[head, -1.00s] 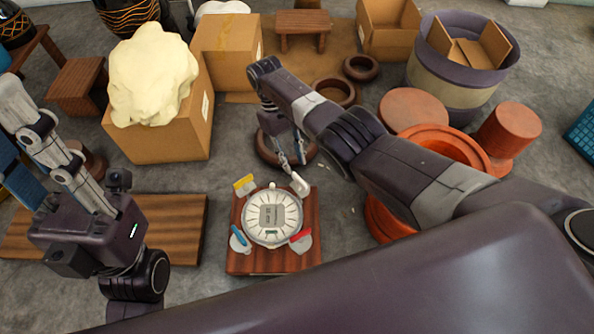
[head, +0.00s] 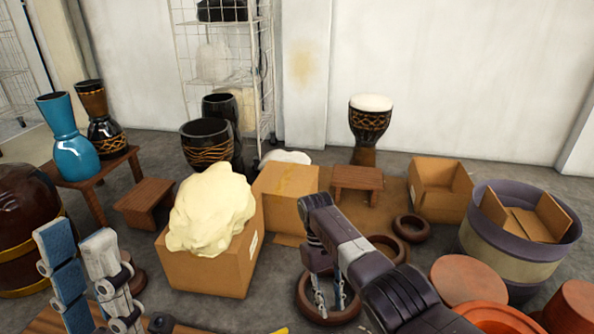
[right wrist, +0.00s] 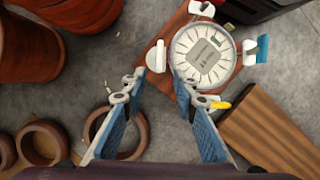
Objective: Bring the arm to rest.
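My right gripper (right wrist: 152,97) is open and empty in the right wrist view, with bare floor showing between its fingers. In the head view it (head: 329,298) points down in front of a brown ring on the floor. A round white dial (right wrist: 203,53) on a wooden board (right wrist: 166,52) lies beyond the right fingertip; I cannot tell whether they touch. My left gripper (head: 76,236) is at the lower left of the head view, its two fingers pointing up, apart and empty. My left wrist is mostly cut off by the lower edge.
A cardboard box (head: 202,268) with a cream lump (head: 212,208) stands between the arms. Brown rings (head: 411,228), orange drums (head: 468,281) and a purple-rimmed tub (head: 505,257) are at right. Goblet drums (head: 370,122) stand at the back. Some grey floor (head: 265,290) is clear.

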